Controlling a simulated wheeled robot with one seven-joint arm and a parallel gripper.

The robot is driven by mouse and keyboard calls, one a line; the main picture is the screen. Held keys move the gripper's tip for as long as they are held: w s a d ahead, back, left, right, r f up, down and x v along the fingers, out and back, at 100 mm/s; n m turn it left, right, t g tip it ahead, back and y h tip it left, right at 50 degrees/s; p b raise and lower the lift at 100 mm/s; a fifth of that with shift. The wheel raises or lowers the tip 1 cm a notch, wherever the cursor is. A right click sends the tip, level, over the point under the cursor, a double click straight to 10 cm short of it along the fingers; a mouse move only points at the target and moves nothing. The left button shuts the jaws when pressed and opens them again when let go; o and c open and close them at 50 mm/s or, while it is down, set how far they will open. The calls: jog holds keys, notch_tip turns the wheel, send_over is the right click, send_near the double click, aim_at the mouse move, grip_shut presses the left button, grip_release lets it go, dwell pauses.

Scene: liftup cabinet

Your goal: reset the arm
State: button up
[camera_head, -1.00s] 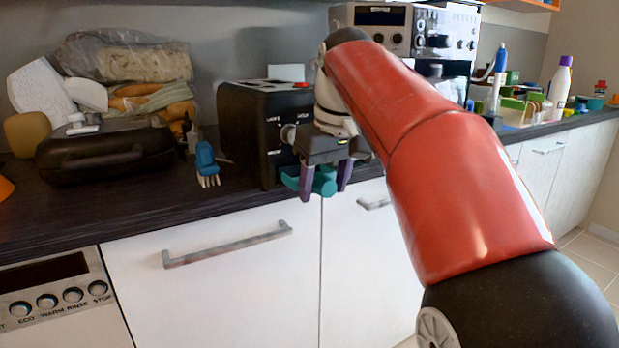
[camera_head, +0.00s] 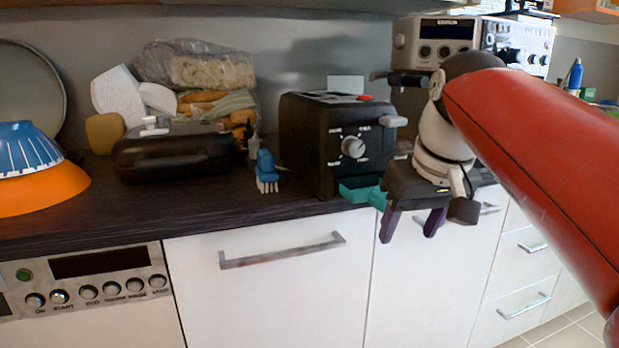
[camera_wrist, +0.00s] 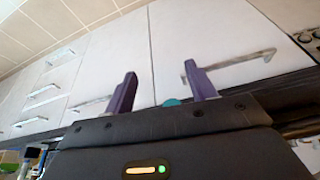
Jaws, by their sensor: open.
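My gripper (camera_head: 410,226) hangs at the counter's front edge, to the right of the black toaster, with its two purple fingers pointing down and apart. It is open and nothing shows between the fingers. In the wrist view the fingers (camera_wrist: 160,90) stand apart against the white cabinet fronts. A teal object (camera_head: 362,193) lies at the counter edge just left of my gripper; a bit of it shows behind the gripper body in the wrist view (camera_wrist: 171,102). My red arm crosses the right side of the head view.
The black toaster (camera_head: 325,140), a blue brush (camera_head: 265,172), a black grill (camera_head: 172,152) and bagged bread (camera_head: 212,70) stand on the dark counter (camera_head: 120,212). An orange and blue bowl stack (camera_head: 30,165) is at the left. White cabinets (camera_head: 270,300) with handles are below.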

jog(key=s+f+m+t, duration=0.1)
jog(key=s+f, duration=0.5)
jog(key=f, duration=0.4)
jog(key=s+f+m+h, duration=0.1)
jog(key=s+f, duration=0.6)
jog(key=f, duration=0.3)
jog(key=shift+f+t, duration=0.3)
jog(key=shift+t, duration=0.1)
jog(key=shift+d, duration=0.1)
jog(key=shift+c, duration=0.5)
